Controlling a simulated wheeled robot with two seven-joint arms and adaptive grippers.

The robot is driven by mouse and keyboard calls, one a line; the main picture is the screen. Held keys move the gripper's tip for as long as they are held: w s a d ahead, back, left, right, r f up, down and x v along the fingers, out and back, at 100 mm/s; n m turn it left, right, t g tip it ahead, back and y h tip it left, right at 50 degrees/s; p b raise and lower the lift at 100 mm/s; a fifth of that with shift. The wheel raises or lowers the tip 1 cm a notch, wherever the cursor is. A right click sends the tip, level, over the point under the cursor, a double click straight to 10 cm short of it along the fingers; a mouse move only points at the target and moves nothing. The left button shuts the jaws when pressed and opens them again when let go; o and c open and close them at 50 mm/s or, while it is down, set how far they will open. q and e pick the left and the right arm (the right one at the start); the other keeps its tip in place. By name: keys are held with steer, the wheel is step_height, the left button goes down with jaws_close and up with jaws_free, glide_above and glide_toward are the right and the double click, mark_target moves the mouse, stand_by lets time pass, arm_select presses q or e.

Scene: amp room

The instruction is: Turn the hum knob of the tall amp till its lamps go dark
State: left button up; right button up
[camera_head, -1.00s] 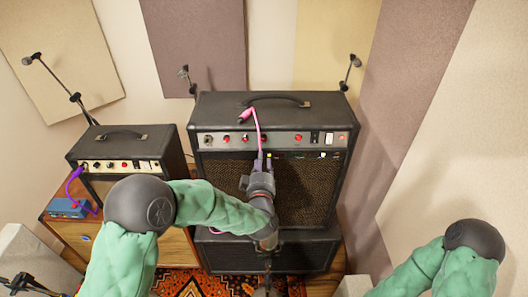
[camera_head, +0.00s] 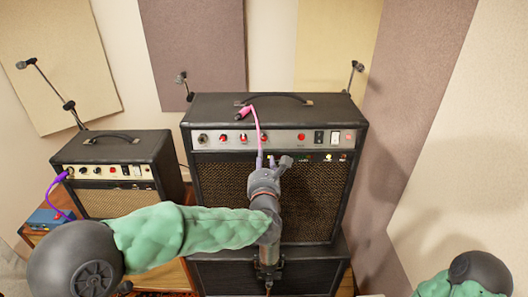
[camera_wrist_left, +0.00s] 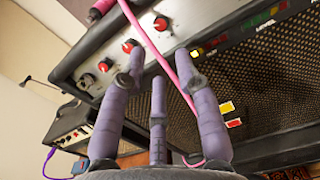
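The tall amp (camera_head: 270,112) is black with a silver control panel across its top front. In the head view it carries a dark knob (camera_head: 203,138), several red knobs and a red button-like part (camera_head: 301,137). Small yellow (camera_head: 327,157) and pale (camera_head: 343,157) lit marks show below the panel; the wrist view shows a yellow one (camera_wrist_left: 196,53). My left gripper (camera_head: 273,160) is in front of the grille, just below the panel. I cannot read which knob is hum.
A pink cable (camera_head: 257,128) hangs from the amp's top past my left fingers. A smaller amp (camera_head: 115,148) stands at left, with a purple cable (camera_head: 55,183) and a blue box (camera_head: 48,218). Mic stands are behind; a padded wall is at right.

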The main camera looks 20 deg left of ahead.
mark_target(264, 139)
arm_select(q)
steer(key=w+a+n, duration=0.1)
steer(key=w, duration=0.2)
steer(key=w+b, duration=0.1)
steer(key=w, duration=0.2)
steer(key=w+a+n, duration=0.1)
steer(key=w, duration=0.3)
steer(key=shift+w+a+n, duration=0.1)
steer(key=shift+a+n, duration=0.2)
steer(key=shift+a, duration=0.05)
jaws_close()
